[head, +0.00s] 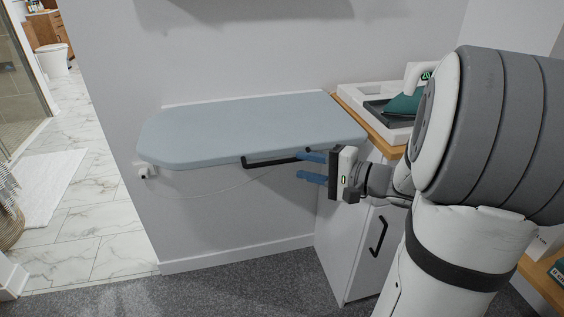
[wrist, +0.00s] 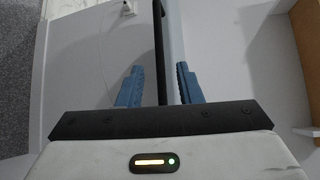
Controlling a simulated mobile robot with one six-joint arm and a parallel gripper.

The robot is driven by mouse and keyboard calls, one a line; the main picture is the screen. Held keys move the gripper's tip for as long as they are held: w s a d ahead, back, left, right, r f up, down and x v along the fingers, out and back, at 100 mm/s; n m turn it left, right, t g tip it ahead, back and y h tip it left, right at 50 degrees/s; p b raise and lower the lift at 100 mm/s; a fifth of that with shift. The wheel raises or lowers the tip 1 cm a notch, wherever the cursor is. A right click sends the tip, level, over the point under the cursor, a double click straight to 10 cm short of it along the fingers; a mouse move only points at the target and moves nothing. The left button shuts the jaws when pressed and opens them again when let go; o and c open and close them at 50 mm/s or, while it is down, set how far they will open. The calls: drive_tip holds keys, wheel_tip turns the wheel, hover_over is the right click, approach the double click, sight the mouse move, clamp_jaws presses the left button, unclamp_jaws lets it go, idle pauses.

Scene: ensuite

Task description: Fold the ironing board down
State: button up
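The blue-grey ironing board (head: 240,125) stands out level from the wall in the head view. A black bar handle (head: 262,161) runs along its front edge. My gripper (head: 299,166) is at the right end of that edge, its blue fingers apart, one above the other, pointing left. In the wrist view, the fingers of my gripper (wrist: 158,78) are spread with nothing clamped. The black handle (wrist: 158,35) and the board's pale edge (wrist: 175,40) show between them. I cannot tell whether a finger touches the handle or the board.
A white cabinet (head: 345,240) with a wooden top stands right of the board; a green iron (head: 402,104) rests in a white tray (head: 362,93) on it. A socket with a plug (head: 146,171) is below the board's left end. The carpet (head: 230,292) in front is clear.

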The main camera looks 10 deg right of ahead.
sight(286, 162)
drive_tip(key=x, duration=0.6)
drive_tip(key=shift+w+a+b, duration=0.2)
drive_tip(key=shift+a+b, duration=0.05)
drive_tip(key=shift+b, duration=0.05)
clamp_jaws()
idle(0.4)
